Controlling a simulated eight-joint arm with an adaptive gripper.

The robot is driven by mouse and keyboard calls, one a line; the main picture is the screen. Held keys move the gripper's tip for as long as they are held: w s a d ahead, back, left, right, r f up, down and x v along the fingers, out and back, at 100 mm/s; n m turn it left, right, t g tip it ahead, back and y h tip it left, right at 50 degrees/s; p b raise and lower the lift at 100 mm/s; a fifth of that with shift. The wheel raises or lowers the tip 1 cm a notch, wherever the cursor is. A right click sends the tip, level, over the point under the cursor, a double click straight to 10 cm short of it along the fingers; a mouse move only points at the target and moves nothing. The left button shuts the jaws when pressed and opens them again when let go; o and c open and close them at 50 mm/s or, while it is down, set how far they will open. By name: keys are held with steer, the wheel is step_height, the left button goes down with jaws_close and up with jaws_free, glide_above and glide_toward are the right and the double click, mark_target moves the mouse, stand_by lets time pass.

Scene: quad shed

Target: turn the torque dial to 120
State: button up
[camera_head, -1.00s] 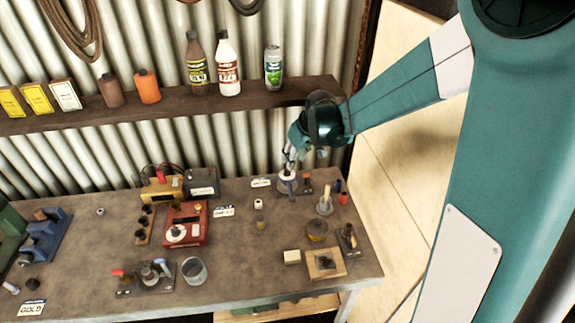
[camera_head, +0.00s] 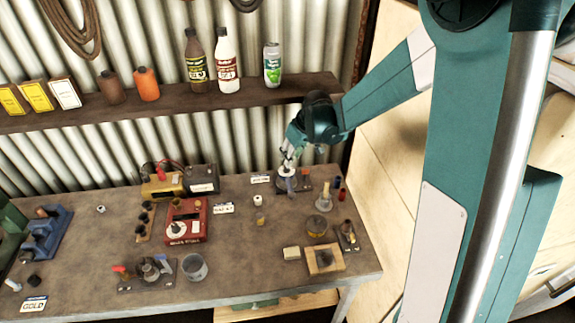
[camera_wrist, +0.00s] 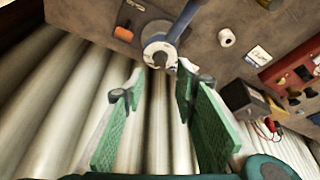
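My gripper (camera_head: 288,158) is at the back right of the workbench, pointing down just above a round pale piece with a blue handle-like part (camera_head: 286,184). In the wrist view, my gripper (camera_wrist: 160,72) has its two green-padded fingers apart with nothing between them. The round piece shows there as a white ring (camera_wrist: 150,48) with a dark centre and a blue bar, just beyond the fingertips. I cannot tell whether they touch it. A red box with a white round dial (camera_head: 179,229) stands left of the bench's middle. No scale or number 120 is readable on either.
The shelf (camera_head: 240,95) with bottles and a can runs behind the bench. A yellow-and-black battery unit (camera_head: 165,186) stands behind the red box. A grey cup (camera_head: 194,267), a wooden block (camera_head: 323,259) and small tools lie nearer the front. The bench's centre is mostly clear.

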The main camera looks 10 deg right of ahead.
steer(key=shift+x, duration=3.6)
steer(key=shift+w, duration=0.1)
steer(key=c, duration=0.9)
